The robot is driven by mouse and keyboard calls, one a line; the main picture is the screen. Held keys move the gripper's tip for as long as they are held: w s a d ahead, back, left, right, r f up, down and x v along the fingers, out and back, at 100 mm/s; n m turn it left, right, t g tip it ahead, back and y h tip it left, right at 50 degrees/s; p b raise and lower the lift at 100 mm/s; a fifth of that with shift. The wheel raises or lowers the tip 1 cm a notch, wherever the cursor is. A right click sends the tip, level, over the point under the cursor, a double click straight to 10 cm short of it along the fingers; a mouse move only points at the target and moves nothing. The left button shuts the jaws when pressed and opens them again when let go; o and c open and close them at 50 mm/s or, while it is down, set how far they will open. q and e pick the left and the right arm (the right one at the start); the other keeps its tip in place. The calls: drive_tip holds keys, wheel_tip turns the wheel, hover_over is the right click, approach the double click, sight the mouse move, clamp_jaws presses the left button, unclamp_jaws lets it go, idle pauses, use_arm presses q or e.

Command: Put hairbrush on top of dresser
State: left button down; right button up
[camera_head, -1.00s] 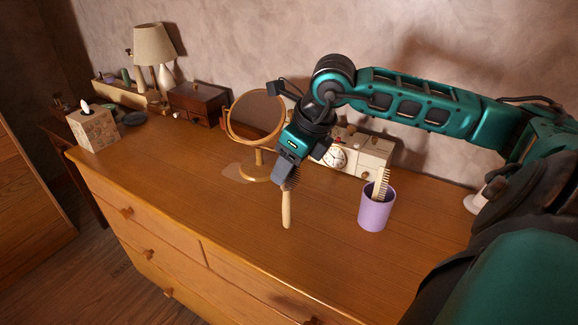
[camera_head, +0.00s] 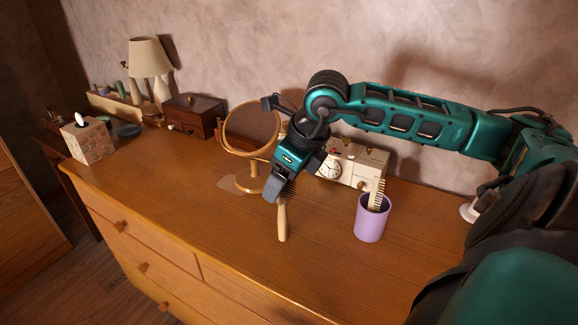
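The hairbrush (camera_head: 283,222) has a light wooden handle that points down over the dresser top (camera_head: 330,262). My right gripper (camera_head: 279,193), on the arm coming in from the right, is shut on the brush's upper end and hides most of its head. The brush hangs nearly upright. Its handle end is at or just above the wood; I cannot tell if it touches. My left gripper is not in view.
A round mirror (camera_head: 252,128) on a stand is just behind the brush. A purple cup (camera_head: 371,219) holding a comb stands to the right. A cream clock unit (camera_head: 352,163), tissue box (camera_head: 88,139), dark wooden box (camera_head: 194,115) and lamp (camera_head: 149,58) are further back. The dresser's front is clear.

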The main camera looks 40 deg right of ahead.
use_arm(q)
drive_tip(key=b, duration=0.1)
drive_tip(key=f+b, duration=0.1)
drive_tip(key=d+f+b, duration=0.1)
drive_tip(key=b, duration=0.1)
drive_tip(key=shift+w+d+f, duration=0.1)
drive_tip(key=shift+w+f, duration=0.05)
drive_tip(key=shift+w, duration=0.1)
use_arm(e)
drive_tip(key=v, duration=1.2)
drive_tip(key=shift+s, duration=0.1)
